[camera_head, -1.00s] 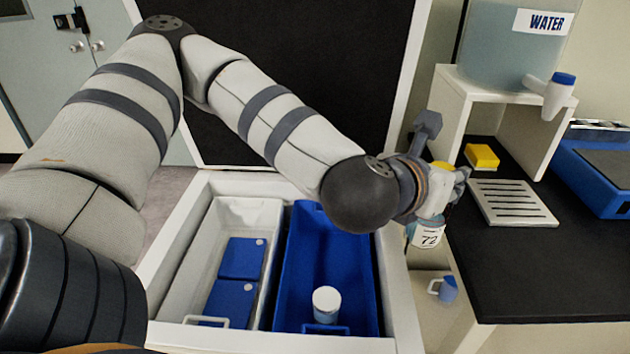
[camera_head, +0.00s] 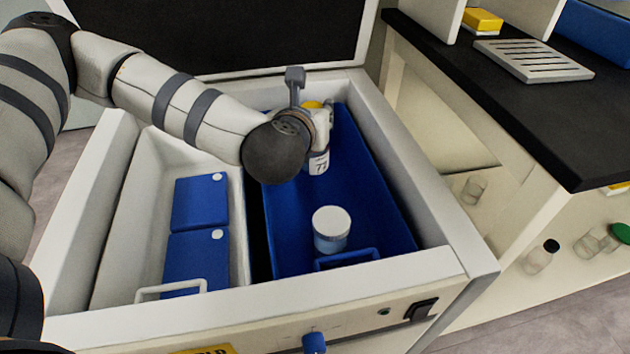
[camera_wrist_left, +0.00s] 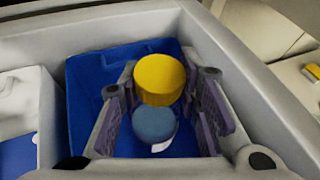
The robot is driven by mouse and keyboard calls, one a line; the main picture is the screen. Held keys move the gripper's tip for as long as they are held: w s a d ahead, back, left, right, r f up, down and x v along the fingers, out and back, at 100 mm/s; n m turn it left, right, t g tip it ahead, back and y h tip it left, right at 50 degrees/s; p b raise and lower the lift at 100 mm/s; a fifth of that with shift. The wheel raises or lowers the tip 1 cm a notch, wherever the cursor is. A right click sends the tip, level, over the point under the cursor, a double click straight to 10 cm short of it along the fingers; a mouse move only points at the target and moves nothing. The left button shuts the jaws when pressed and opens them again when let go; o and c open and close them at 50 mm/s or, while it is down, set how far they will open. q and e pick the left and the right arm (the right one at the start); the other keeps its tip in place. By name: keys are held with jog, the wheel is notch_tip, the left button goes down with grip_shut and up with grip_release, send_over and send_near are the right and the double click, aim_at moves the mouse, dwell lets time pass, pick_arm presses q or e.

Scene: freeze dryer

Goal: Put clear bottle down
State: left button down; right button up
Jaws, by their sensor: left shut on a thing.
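The clear bottle (camera_head: 317,163), with a numbered white label and a yellow cap (camera_head: 313,105), is upright at the far end of the blue bin (camera_head: 385,215). My left gripper (camera_head: 321,128) is shut on it, and my arm partly hides it. In the left wrist view the yellow cap (camera_wrist_left: 160,76) and bluish bottle body (camera_wrist_left: 154,123) are between the fingers of the gripper (camera_wrist_left: 160,106). I cannot tell whether the bottle's base touches the bin floor. My right gripper is not in view.
A white-lidded jar (camera_head: 331,229) stands near the front of the blue bin. A white bin (camera_head: 140,215) with blue blocks is to the left. The white chest walls (camera_head: 425,190) surround both bins. A black bench (camera_head: 540,110) stands at the right.

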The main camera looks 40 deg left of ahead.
pick_arm(q)
notch_tip(320, 180, down, 9)
jog(key=shift+f+b, duration=0.1)
jog(key=shift+b, duration=0.85)
jog(key=shift+r, duration=0.2)
jog(key=shift+f, duration=0.1)
jog(key=c, duration=1.2)
grip_release()
